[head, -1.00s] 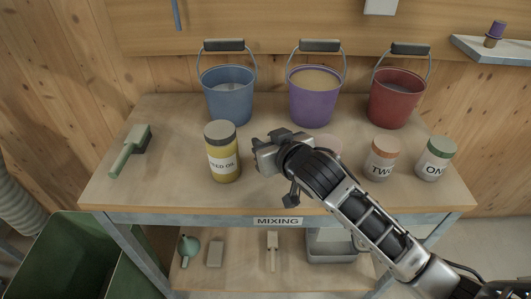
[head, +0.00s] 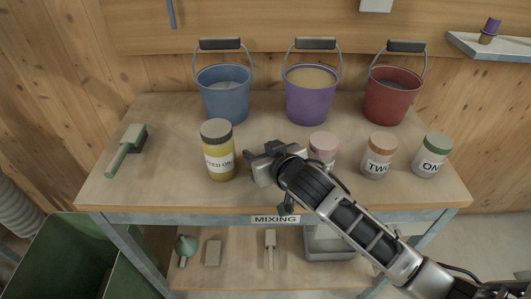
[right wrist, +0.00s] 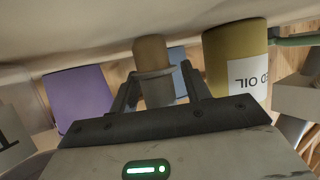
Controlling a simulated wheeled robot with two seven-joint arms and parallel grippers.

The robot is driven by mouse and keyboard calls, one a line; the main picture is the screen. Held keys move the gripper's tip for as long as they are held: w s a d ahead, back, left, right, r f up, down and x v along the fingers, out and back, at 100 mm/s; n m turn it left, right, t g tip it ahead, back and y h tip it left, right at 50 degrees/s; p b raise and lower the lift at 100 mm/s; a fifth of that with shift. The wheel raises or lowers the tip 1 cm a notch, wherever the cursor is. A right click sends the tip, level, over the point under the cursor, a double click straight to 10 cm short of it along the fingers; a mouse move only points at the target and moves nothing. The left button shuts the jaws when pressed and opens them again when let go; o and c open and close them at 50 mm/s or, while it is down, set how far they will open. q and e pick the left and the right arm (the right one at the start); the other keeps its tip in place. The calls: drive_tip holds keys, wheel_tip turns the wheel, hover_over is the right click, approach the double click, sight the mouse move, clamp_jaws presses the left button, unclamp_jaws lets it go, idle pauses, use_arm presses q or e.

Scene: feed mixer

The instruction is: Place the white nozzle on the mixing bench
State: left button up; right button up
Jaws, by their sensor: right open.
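The white nozzle (right wrist: 158,92), greyish in this light with a tan end (right wrist: 151,53), shows in the right wrist view between the two fingers of my right gripper (right wrist: 160,68). Its tan end appears to be against the mixing bench (head: 160,190); the wrist picture is upside down. The fingers are open, one on each side of it. In the head view my right gripper (head: 258,165) is low over the bench, between the yellow seed oil jar and the pink-lidded jar. I cannot make out the nozzle there, behind the gripper. My left gripper is out of view.
The seed oil jar (head: 218,152) stands close left of my gripper. A pink-lidded jar (head: 323,146), jar TWO (head: 379,157) and jar ONE (head: 431,157) stand right. Blue (head: 225,98), purple (head: 310,98) and red (head: 390,100) buckets line the back. A brush (head: 127,148) lies left.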

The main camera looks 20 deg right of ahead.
drive_tip(key=v, duration=1.2)
drive_tip(key=shift+r, duration=0.1)
